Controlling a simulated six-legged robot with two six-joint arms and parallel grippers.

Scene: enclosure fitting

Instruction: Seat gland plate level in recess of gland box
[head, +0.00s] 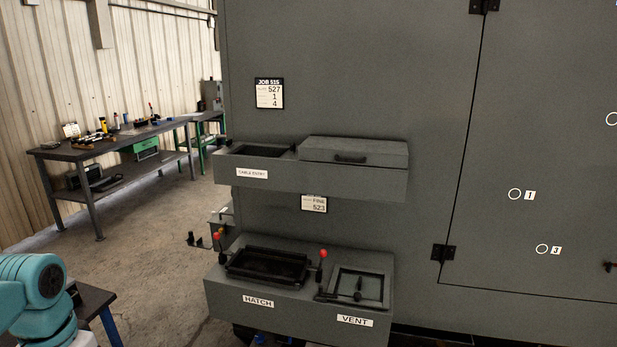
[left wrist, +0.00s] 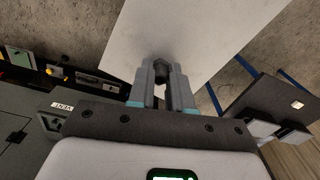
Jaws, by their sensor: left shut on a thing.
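The gland plate is most likely the flat pale plate (left wrist: 195,30) in the left wrist view. My left gripper (left wrist: 163,75) is shut on a dark knob at the plate's near side, and the plate extends beyond the fingertips. The gland box (head: 350,182), labelled CABLE ENTRY, is fixed to the big grey cabinet in the head view. Its dark open recess (head: 258,151) is at the left of its top, beside a raised lid with a handle. The plate is apart from the recess. In the head view only my teal left arm shows, at lower left. My right gripper is not seen.
Below the gland box is a lower box (head: 228,297) with a dark HATCH frame (head: 267,266), red-knobbed clamps and a VENT frame (head: 357,287). A small dark table (head: 92,300) with blue legs stands at lower left. A workbench (head: 105,145) stands farther back. Floor between is mostly clear.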

